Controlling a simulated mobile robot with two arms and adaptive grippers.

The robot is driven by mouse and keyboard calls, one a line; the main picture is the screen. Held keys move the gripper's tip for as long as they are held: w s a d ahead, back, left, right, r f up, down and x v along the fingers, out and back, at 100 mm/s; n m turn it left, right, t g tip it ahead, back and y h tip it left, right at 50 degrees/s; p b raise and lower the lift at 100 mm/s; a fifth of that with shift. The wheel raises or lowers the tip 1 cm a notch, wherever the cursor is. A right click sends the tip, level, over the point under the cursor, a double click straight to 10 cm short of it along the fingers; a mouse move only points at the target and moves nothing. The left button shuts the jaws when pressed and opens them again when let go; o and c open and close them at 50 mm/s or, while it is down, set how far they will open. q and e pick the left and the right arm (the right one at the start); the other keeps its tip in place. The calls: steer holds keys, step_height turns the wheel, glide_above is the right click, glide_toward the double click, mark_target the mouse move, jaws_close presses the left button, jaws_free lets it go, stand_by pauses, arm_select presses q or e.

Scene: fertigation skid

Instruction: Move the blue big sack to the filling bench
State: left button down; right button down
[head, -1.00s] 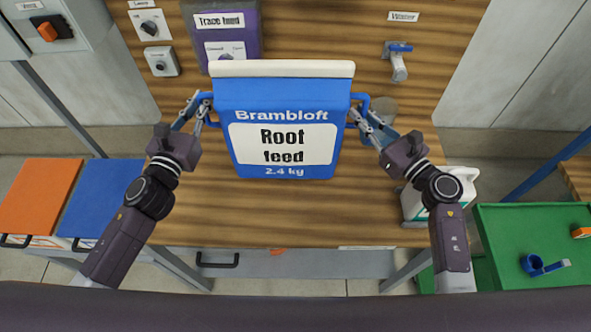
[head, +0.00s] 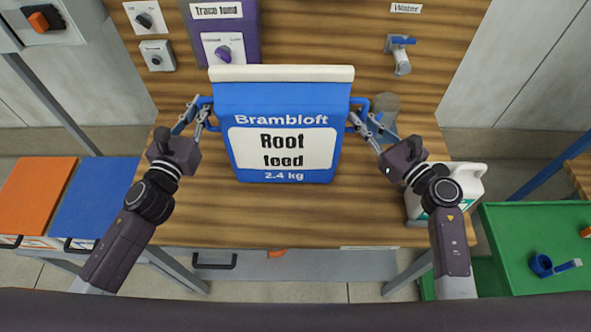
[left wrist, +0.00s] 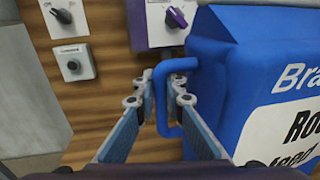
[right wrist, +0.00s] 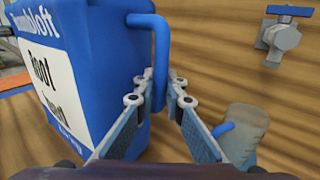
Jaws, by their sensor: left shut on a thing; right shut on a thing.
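The blue big sack (head: 283,107), labelled "Brambloft Root feed 2.4 kg" with a white top band, is upright over the wooden filling bench (head: 200,220). I cannot tell whether its base touches the bench top. My left gripper (head: 204,108) is shut on the sack's left side handle, which also shows in the left wrist view (left wrist: 168,95). My right gripper (head: 358,113) is shut on the right side handle, seen in the right wrist view (right wrist: 160,70). The sack's back is hidden.
A clear cup (head: 385,108) stands behind my right gripper. A white jug (head: 470,185) stands at the bench's right. A water tap (head: 401,55) and a purple trace feed box (head: 222,30) are on the back board. A green tray (head: 520,235) lies to the right.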

arm_select(q)
steer(key=shift+a+f+b, duration=0.1)
steer(key=shift+f+b, duration=0.1)
steer(key=shift+b, duration=0.15)
arm_select(e)
steer(key=shift+d+f, duration=0.1)
steer(key=shift+f, duration=0.15)
arm_select(q)
steer(key=c, duration=2.4)
jaws_free()
steer(key=shift+f, duration=0.35)
arm_select(e)
steer(key=c, duration=2.4)
jaws_free()
steer(key=shift+f, duration=0.3)
arm_select(q)
steer(key=o, duration=0.4)
steer(key=shift+s+r, duration=0.2)
arm_select(e)
steer(key=o, duration=0.4)
steer(key=shift+s+r, duration=0.15)
steer(key=shift+s, duration=0.05)
